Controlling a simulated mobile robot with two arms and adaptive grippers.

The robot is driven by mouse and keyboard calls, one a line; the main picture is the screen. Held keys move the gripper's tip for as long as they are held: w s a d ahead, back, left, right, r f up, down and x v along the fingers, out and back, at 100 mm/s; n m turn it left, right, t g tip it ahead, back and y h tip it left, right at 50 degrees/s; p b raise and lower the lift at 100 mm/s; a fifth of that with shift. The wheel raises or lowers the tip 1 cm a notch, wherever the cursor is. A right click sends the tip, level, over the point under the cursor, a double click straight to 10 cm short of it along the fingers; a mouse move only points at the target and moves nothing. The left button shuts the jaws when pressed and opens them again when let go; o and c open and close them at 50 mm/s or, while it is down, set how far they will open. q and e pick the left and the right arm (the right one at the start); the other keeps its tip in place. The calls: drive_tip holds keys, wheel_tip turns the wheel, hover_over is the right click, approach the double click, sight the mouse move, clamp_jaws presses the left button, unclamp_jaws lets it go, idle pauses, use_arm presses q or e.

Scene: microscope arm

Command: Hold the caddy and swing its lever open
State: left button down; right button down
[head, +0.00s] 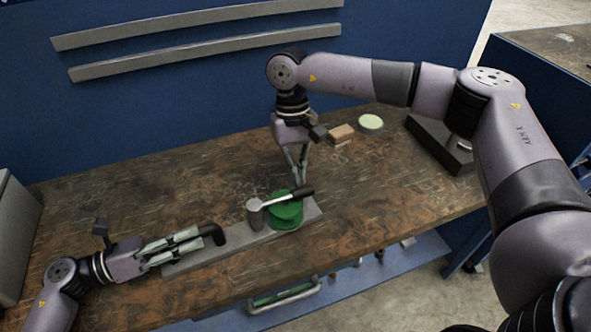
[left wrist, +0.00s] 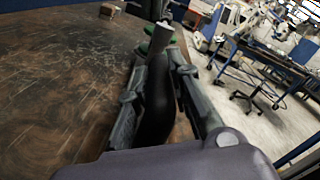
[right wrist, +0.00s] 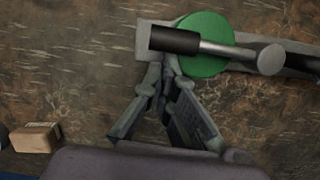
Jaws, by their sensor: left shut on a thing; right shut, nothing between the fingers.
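The caddy is a long grey base (head: 235,240) on the workbench, with green discs (head: 286,212) near its right end. A silver lever (head: 275,199) with a black grip (head: 300,192) lies across the top disc from a grey post (head: 255,213). My left gripper (head: 198,240) is shut around the caddy's black handle (head: 218,233) at the base's left end; the handle also shows between its fingers in the left wrist view (left wrist: 155,112). My right gripper (head: 300,183) is shut and empty, pointing down behind the black grip. In the right wrist view its fingertips (right wrist: 162,78) are close to the grip; contact is unclear.
A small cardboard-coloured block (head: 341,133) and a pale green round dish (head: 370,122) stand behind and right of my right gripper. A dark device (head: 440,145) sits at the right end of the workbench. The wood right of the caddy is clear.

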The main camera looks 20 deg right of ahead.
drive_tip(key=shift+s, duration=0.2)
drive_tip(key=shift+s+d+m+y, duration=0.15)
drive_tip(key=shift+s+m, duration=0.4)
drive_tip(key=shift+s+d+m+y, duration=0.15)
drive_tip(key=shift+s+m, duration=0.35)
drive_tip(key=shift+m, duration=0.05)
use_arm(q)
drive_tip(key=shift+w, duration=0.1)
use_arm(e)
drive_tip(key=s+a+m+t+y, duration=0.2)
drive_tip(key=s+a+m, duration=0.4)
drive_tip(key=s+m, duration=0.5)
drive_tip(key=shift+s+a+m, duration=0.4)
drive_tip(key=shift+s, duration=0.15)
